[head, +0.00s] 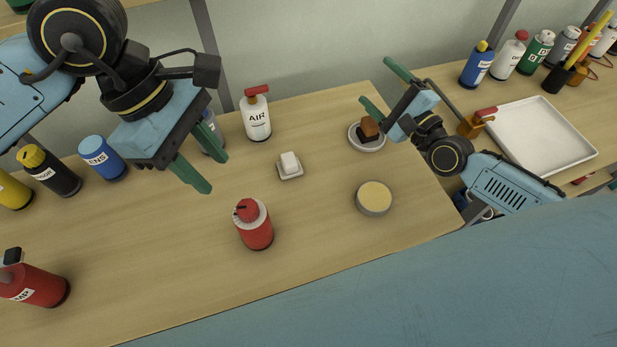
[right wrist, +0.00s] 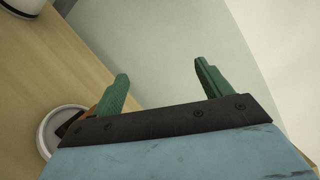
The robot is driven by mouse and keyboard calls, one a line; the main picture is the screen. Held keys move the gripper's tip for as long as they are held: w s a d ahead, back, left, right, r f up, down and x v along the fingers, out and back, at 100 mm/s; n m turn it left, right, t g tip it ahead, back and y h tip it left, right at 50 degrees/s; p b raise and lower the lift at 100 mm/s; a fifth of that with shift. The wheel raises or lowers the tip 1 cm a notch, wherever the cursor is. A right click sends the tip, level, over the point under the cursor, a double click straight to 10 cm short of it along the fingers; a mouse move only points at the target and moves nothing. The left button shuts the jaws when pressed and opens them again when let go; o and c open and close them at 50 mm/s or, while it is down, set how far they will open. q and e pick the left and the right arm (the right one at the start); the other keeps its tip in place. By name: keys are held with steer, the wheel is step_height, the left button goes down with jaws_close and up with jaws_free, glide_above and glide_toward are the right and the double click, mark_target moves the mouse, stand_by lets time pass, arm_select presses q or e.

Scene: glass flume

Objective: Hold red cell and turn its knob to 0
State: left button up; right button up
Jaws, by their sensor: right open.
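The red cell (head: 254,228) is a red cylinder with a pale top and a dark-marked red knob (head: 246,210). It stands upright near the middle of the table in the head view. My left gripper (head: 209,174) is open and empty, above the table to the upper left of the red cell. My right gripper (head: 374,82) is open and empty, near the far right table edge, beyond the dish with a brown block. Its two green fingers (right wrist: 160,85) stand apart in the right wrist view. The knob's exact setting is too small to read.
A white AIR bottle (head: 257,118), a small white block (head: 290,163), a round tin (head: 374,198) and a dish (head: 367,147) stand on the table (head: 310,245). Another red container (head: 38,287) lies at the left. A white tray (head: 540,135) is on the right counter.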

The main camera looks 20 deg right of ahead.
mark_target(246, 219)
steer(key=s+a+f+m+y, duration=0.1)
steer(key=s+a+f+m, duration=0.1)
steer(key=s+a+m, duration=0.2)
steer(key=s+a+f+m+g+y, duration=0.1)
steer(key=s+a+m, duration=0.3)
steer(key=s+a, duration=0.3)
steer(key=s+a+f+m+y, duration=0.1)
steer(key=s+a+f+m, duration=0.1)
steer(key=s+a, duration=0.3)
steer(key=shift+s+a+f+m+g, duration=0.1)
steer(key=shift+a+f+m+g, duration=0.1)
steer(key=shift+a+m, duration=0.4)
steer(key=shift+s+a+f+m+g, duration=0.15)
steer(key=shift+a+m, duration=0.15)
steer(key=shift+a, duration=0.55)
steer(key=s+a+n, duration=0.1)
steer(key=s+a, duration=0.1)
steer(key=s, duration=0.1)
steer(key=s+a+f+n+g+y, duration=0.1)
steer(key=s+a, duration=0.1)
steer(key=s, duration=0.1)
steer(key=s+a+f+g+y, duration=0.1)
steer(key=s+a, duration=0.1)
steer(key=s, duration=0.1)
steer(key=shift+s+f+n, duration=0.1)
steer(key=shift+s+n, duration=0.15)
steer(key=shift+n, duration=0.15)
steer(key=x, duration=1.3)
steer(key=shift+w+a, duration=0.15)
